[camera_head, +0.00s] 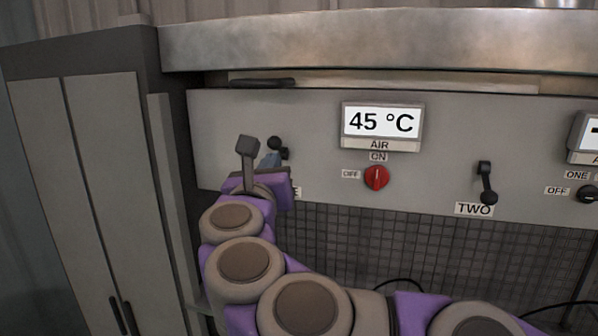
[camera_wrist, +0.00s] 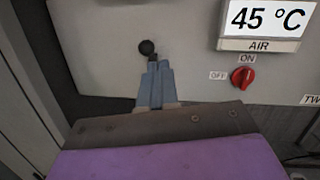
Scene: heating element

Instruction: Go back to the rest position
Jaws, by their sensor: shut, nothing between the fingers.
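My gripper (camera_head: 271,159) is at the left part of the grey control panel (camera_head: 320,185), with its blue-grey fingers shut and empty. In the wrist view the fingers (camera_wrist: 156,68) lie together, their tips just below the black knob of the left lever (camera_wrist: 147,47). In the head view that lever (camera_head: 276,144) shows just above the fingertips. I cannot tell whether they touch. My arm reaches up from the bottom right and hides most of the label below this lever.
A display (camera_head: 381,122) reads 45 °C above a red AIR switch (camera_head: 376,178), which stands upright towards ON. A black lever (camera_head: 486,182) marked TWO and another switch (camera_head: 588,194) are further right. A tall grey cabinet (camera_head: 100,190) stands left. Dark mesh (camera_head: 400,245) lies below the panel.

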